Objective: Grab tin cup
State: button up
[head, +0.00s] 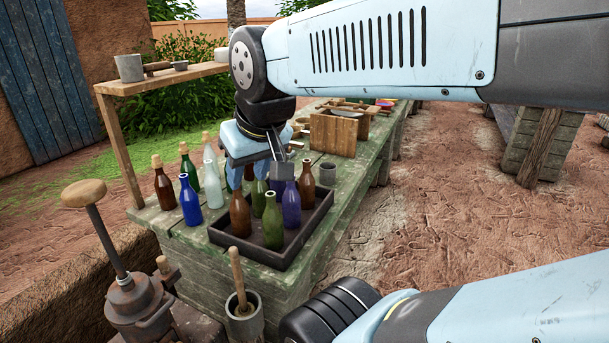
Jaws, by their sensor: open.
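A small grey metal-looking cup (327,174) stands upright on the green table (345,205), just behind the right back corner of a dark tray. A larger grey cup (129,68) stands on the raised wooden shelf at the left; I cannot tell which of the two is tin. My gripper (262,172) points down over the bottles, to the left of the small cup and apart from it. It is open, with nothing visible held. Its fingertips are partly hidden among the bottle necks.
The dark tray (222,238) holds several brown, green and blue bottles close below my gripper. A wooden box (334,134) stands behind the small cup. Bare ground lies right of the table.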

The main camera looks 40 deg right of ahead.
aim_at(327, 170)
jog(key=z, duration=0.05)
jog(key=k, duration=1.6)
jog(key=z, duration=0.4)
jog(key=i, duration=1.55)
jog(key=u, duration=0.05)
